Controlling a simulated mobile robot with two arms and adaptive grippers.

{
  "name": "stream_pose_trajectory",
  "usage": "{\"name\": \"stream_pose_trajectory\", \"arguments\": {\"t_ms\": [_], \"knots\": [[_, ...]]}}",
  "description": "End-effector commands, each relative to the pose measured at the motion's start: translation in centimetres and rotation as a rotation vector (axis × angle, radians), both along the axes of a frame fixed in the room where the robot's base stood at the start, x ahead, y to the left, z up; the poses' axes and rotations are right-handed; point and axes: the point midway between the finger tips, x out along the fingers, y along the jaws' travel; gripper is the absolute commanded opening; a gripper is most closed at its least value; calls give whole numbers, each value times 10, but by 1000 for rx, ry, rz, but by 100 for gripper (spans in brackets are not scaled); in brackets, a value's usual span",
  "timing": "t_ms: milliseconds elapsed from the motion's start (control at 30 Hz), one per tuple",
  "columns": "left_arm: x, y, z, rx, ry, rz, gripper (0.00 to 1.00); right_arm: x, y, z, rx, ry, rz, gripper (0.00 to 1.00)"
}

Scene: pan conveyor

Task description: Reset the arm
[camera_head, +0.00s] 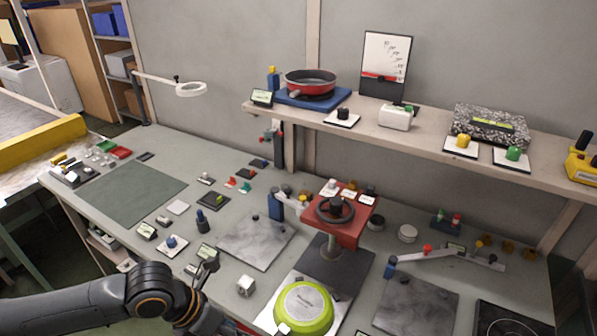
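My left arm (80,306) comes in from the lower left, and its dark wrist joints run along the bottom edge in front of the workbench (150,190). My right arm and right gripper do not show. A green pan (303,308) lies upside down on a plate at the bottom middle, to the right of my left arm, apart from it.
A red press with a black handwheel (335,208) stands behind the green pan. A shelf (430,134) above holds a red pan (311,81) on a blue base. Several small parts and displays lie near my arm. A green mat (125,193) at left is clear.

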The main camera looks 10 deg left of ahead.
Motion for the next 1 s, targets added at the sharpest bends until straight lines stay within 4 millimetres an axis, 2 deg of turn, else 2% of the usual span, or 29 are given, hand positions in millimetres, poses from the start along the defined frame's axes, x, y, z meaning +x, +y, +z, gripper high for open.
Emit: {"name": "stream_pose_trajectory", "arguments": {"t_ms": [133,267,400,533,667,800,1000], "knots": [[-4,-14,-3,-31,31,63,50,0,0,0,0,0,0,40],[-13,-45,-9,-116,116,268,50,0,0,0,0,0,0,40],[-20,-76,-11,-256,252,631,50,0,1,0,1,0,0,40],[-24,-87,-12,-399,398,1035,50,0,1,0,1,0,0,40],[-30,-81,-18,-546,555,1493,50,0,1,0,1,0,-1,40],[-43,-57,-30,-684,693,1995,50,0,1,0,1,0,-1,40],[-72,-19,-49,-824,780,2558,50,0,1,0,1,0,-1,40]]}}
